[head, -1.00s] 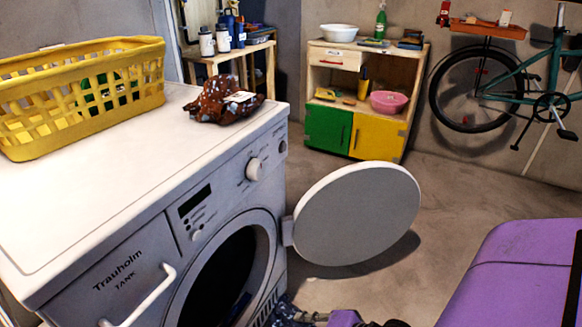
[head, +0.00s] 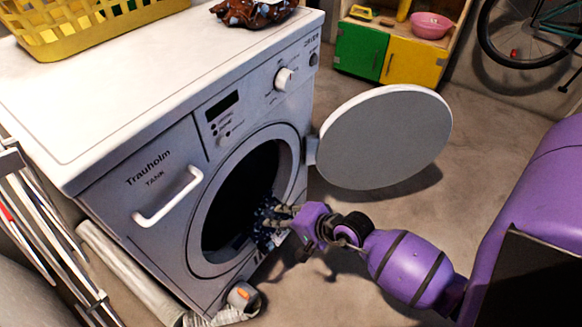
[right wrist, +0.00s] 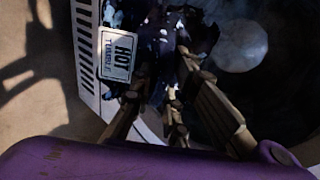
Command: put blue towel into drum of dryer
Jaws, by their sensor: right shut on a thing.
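The dryer (head: 150,215) stands at left with its round door (head: 385,135) swung open to the right. Its dark drum opening (head: 232,195) faces me. My right gripper (head: 279,216) is shut on the dark blue, white-speckled towel (head: 265,225) at the lower right of the opening. The dark drum lies beyond at right. How much towel is inside the rim is hard to tell. My left gripper is not in view.
A yellow basket (head: 85,32) and a brown speckled cloth (head: 252,10) are on the dryer top. A folded rack (head: 45,235) leans at left. A small cabinet (head: 390,50) and a bicycle (head: 520,35) are behind. Floor under the door is clear.

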